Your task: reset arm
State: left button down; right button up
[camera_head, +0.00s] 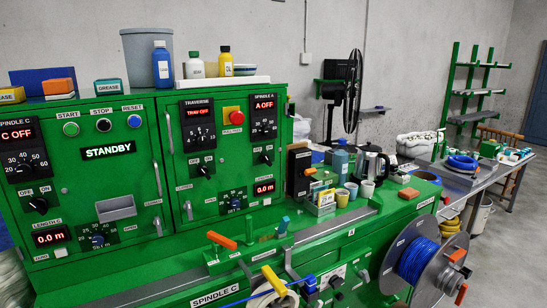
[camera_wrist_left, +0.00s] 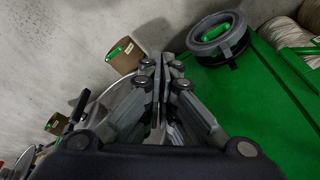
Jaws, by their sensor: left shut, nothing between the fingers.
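My left gripper (camera_wrist_left: 160,62) shows in the left wrist view with its two fingers together and nothing between them. A green surface (camera_wrist_left: 262,108) lies to the right of the fingers, and a grey wall is behind them. A dark round coil (camera_wrist_left: 217,38) with a green clip sits on the green surface, apart from the fingers. Neither of my arms shows in the head view. My right gripper is in neither view. A reel of blue cable (camera_head: 416,260) is at the lower right of the head view.
A green machine (camera_head: 110,188) with panels and knobs fills the left and middle of the head view. Bottles, cups and a kettle (camera_head: 371,163) stand on its top and ledge. A black fan (camera_head: 350,90) stands behind.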

pick_arm(q)
jog(key=s+f, duration=0.3)
jog(key=f, duration=1)
jog(key=s+a+f+g+b, duration=0.1)
jog(key=s+a+f, duration=0.2)
jog(key=s+f, duration=1.2)
jog(key=shift+s+a+f+g, duration=0.2)
jog(key=shift+s+f+g, duration=0.15)
jog(key=shift+s, duration=0.6)
